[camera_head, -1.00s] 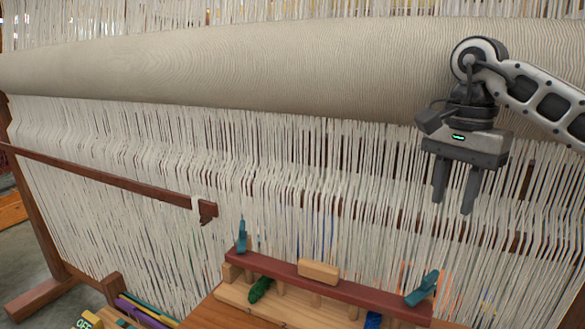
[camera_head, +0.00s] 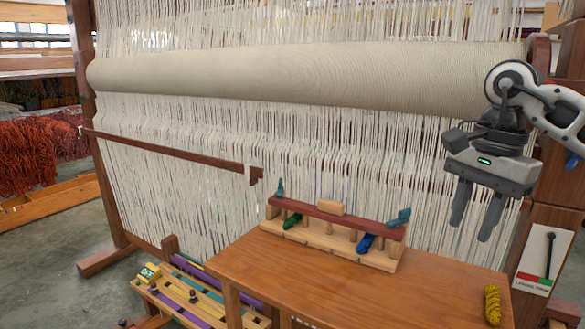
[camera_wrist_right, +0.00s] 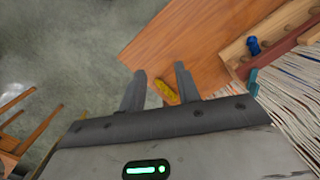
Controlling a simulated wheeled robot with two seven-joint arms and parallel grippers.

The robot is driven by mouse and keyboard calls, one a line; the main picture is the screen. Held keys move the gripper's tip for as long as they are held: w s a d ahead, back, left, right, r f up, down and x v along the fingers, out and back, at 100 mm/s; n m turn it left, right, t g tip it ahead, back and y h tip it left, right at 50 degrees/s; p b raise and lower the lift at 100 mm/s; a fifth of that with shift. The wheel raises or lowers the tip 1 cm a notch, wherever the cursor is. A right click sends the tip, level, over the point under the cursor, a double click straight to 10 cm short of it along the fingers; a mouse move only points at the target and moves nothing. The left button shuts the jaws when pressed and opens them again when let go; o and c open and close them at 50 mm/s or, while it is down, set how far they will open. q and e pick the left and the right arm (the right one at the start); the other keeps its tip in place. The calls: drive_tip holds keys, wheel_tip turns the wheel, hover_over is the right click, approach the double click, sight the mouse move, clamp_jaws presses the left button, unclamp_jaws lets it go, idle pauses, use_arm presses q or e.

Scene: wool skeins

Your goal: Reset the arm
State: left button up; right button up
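My right gripper (camera_head: 476,212) hangs in the air above the right part of the wooden table (camera_head: 330,285), fingers pointing down. Its two fingers are apart with nothing between them. In the right wrist view the open fingers (camera_wrist_right: 157,92) point toward the table corner, and a yellow skein (camera_wrist_right: 166,92) lies beyond them, well below. The yellow skein (camera_head: 492,304) also shows at the table's right end. A wooden rack (camera_head: 330,238) at the table's back holds a green skein (camera_head: 292,221) and a blue skein (camera_head: 365,243). My left gripper does not show.
A loom with white warp threads (camera_head: 330,155) and a cloth roll (camera_head: 300,75) stands behind the table. Its treadles (camera_head: 190,295) are at lower left. Red yarn (camera_head: 40,140) hangs far left. A lever panel (camera_head: 545,255) is at right. The table's middle is clear.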

drive_tip(key=s+a+f+m+g+y, duration=0.15)
drive_tip(key=a+f+y, duration=0.3)
drive_tip(key=a, duration=0.45)
drive_tip(key=a+f+g+y, duration=0.25)
drive_tip(key=a+f, duration=0.35)
drive_tip(key=a, duration=0.3)
drive_tip(key=s+a+r+m+t+y, duration=0.1)
drive_tip(key=s+a+m+t+y, duration=0.3)
drive_tip(key=a+m+y, duration=0.8)
drive_tip(key=w+d+f+m+t+h, duration=0.1)
drive_tip(key=d+f+m+t+h, duration=0.35)
drive_tip(key=m+t, duration=0.65)
drive_tip(key=w+d+f+m+t+h, duration=0.1)
drive_tip(key=d+f+m+t+h, duration=0.4)
drive_tip(key=m, duration=1.3)
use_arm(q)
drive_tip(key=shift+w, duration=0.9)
use_arm(e)
drive_tip(key=s+d+f+m+g+h, duration=0.2)
drive_tip(key=s+d+f+m+h, duration=0.2)
drive_tip(key=s+f+m, duration=0.3)
drive_tip(key=s+d+f+m+g+h, duration=0.3)
drive_tip(key=s+f+m, duration=0.4)
drive_tip(key=f, duration=0.6)
drive_tip(key=shift+d+f+m+g+h, duration=0.15)
drive_tip(key=shift+d+m+g+h, duration=0.25)
drive_tip(key=shift+d, duration=0.35)
